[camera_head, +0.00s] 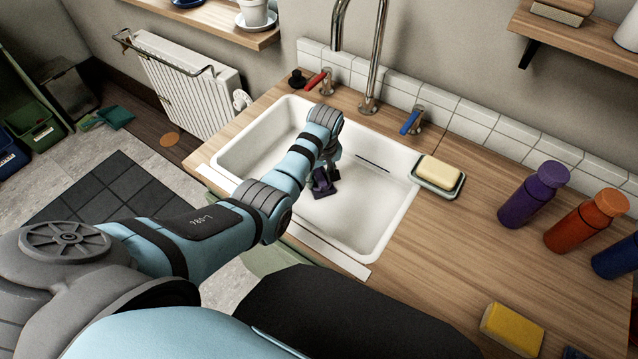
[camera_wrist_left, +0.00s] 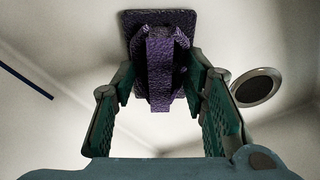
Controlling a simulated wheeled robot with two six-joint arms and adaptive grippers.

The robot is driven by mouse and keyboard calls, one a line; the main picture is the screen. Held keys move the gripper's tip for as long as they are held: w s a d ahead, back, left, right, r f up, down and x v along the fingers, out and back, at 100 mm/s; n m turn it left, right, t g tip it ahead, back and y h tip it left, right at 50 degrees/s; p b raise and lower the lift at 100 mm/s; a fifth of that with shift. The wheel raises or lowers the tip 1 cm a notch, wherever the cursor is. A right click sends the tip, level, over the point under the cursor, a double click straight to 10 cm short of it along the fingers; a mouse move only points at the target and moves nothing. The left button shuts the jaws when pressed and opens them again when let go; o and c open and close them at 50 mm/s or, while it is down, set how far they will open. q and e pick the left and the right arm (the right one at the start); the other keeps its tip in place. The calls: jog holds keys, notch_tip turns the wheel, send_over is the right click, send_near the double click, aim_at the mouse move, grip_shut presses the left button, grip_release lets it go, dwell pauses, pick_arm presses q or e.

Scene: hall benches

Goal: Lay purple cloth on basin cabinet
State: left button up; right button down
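The purple cloth (camera_head: 322,184) is a small dark piece with a raised fold, low in the white basin (camera_head: 372,212). In the left wrist view the cloth (camera_wrist_left: 160,70) shows a flat part and a ridge standing up between the fingers. My left gripper (camera_head: 329,172) reaches down into the basin at the cloth. In the left wrist view its green fingers (camera_wrist_left: 160,85) stand apart on either side of the ridge, with a seeming narrow gap at each side. The basin cabinet has a wooden top (camera_head: 425,270) around the basin. My right gripper is out of view.
A soap dish (camera_head: 437,186) with a yellow bar stands right of the basin. Purple (camera_head: 530,200), orange (camera_head: 585,222) and blue bottles stand farther right. A yellow sponge (camera_head: 511,328) lies near the front. The tap (camera_head: 372,70) rises behind the basin.

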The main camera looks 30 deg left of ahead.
pick_arm(q)
grip_shut()
